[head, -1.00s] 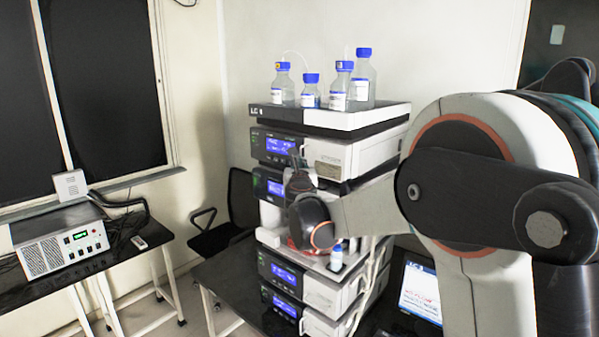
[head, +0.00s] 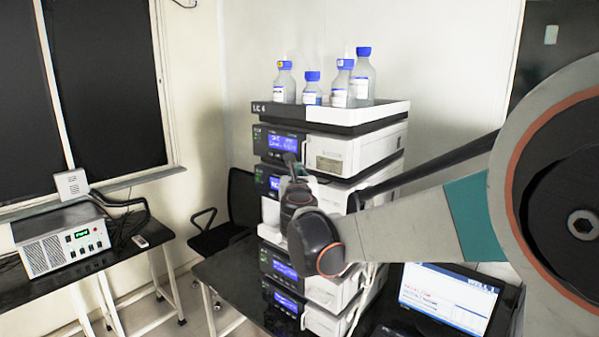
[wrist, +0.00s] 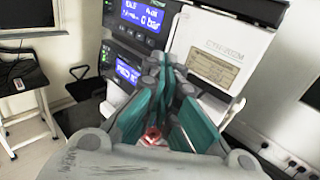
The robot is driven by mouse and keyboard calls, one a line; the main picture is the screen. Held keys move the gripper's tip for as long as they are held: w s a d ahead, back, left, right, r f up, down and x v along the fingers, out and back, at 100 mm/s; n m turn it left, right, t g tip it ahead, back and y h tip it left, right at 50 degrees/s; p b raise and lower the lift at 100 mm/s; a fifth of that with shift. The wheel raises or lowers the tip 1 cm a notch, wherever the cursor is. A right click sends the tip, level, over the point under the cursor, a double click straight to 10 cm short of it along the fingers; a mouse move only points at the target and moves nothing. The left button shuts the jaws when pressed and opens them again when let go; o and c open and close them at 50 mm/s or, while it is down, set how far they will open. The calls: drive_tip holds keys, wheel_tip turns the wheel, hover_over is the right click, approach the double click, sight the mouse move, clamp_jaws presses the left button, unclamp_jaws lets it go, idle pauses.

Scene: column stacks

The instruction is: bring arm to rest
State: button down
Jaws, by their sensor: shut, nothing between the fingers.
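My gripper (head: 289,160) is in front of the column stack (head: 355,155), level with its upper display modules, with my wrist below it. In the wrist view my gripper (wrist: 170,75) points up toward the blue displays. Its teal fingers come together at the tips and hold nothing. I cannot tell whether the tips touch the stack. My arm reaches in from the right side of the head view. My wrist hides part of the stack's middle, including the shelf where a small blue-capped vial showed earlier.
Several blue-capped bottles (head: 364,78) stand in the tray (head: 330,116) on top of the stack. A laptop (head: 450,293) is open on the black bench (head: 225,268), right of the stack. A chair (head: 215,215) and a side table with a grey instrument (head: 62,238) are at left.

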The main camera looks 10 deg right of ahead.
drive_tip(key=s+a+f+n+g+y+b, duration=0.1)
drive_tip(key=s+a+f+n+y+b, duration=0.3)
drive_tip(key=s+f+n+b, duration=0.7)
drive_tip(key=s+a+f+n+g+y+b, duration=0.2)
drive_tip(key=s+a+f+n+y+b, duration=0.3)
drive_tip(key=s+n, duration=0.65)
drive_tip(key=s+d+f+n+g+h+b, duration=0.1)
drive_tip(key=s+d+f+n+g+b, duration=0.1)
drive_tip(key=s+f+n, duration=0.3)
drive_tip(key=s+d+f+n+g+h+b, duration=0.2)
drive_tip(key=s+d+f+n+b, duration=0.2)
drive_tip(key=f, duration=0.9)
drive_tip(key=s+d+f+n+g+h+b, duration=0.1)
drive_tip(key=s+d+f+n+g+b, duration=0.2)
drive_tip(key=s+f+n, duration=0.4)
wheel_tip(320, 180, down, 2)
drive_tip(key=shift+s+f+h, duration=0.1)
drive_tip(key=shift+s+h, duration=0.2)
drive_tip(key=shift+s, duration=0.5)
drive_tip(key=shift+d, duration=0.1)
